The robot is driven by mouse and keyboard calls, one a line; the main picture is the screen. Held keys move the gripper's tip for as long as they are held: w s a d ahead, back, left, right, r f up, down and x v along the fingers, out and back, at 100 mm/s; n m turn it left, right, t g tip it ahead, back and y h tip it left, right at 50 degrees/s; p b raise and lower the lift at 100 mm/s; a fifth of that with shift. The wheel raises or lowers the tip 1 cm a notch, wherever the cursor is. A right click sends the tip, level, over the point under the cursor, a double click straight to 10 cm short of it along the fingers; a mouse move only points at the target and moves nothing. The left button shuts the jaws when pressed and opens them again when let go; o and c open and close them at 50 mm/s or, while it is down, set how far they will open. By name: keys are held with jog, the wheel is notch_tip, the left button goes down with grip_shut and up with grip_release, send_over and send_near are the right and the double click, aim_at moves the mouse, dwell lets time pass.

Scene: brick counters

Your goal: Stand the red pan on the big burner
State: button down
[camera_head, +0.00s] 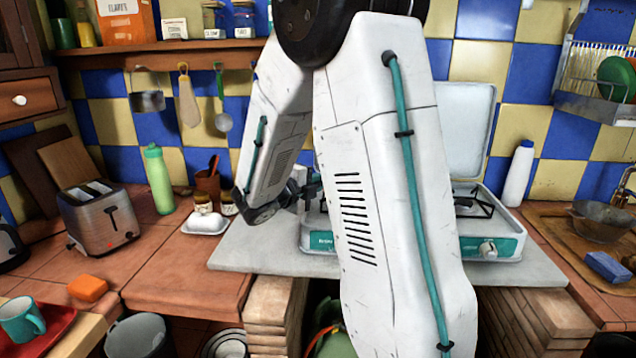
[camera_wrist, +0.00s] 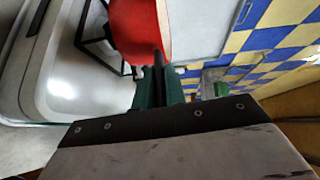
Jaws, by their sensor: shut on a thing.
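The red pan (camera_wrist: 140,28) shows at the top of the wrist view, cut off by the frame edge. My gripper (camera_wrist: 160,84) is shut on it; its dark green fingers meet at the pan's near side. A black burner grate (camera_wrist: 98,42) lies beside and partly behind the pan on the white stove top. I cannot tell whether the pan touches it. In the head view the stove (camera_head: 482,246) is white with a teal front and a raised lid. A burner (camera_head: 470,203) shows at its right; my arm hides its middle and the pan.
A white bottle (camera_head: 518,175) stands right of the stove, near a sink strainer (camera_head: 600,220). Left are a white dish (camera_head: 205,222), a green bottle (camera_head: 158,180) and a toaster (camera_head: 100,217). The stove's raised lid (camera_head: 466,128) stands behind the burners.

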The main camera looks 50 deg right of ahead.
jog(key=shift+f, duration=0.25)
jog(key=c, duration=1.5)
grip_release()
jog(key=shift+o, duration=0.2)
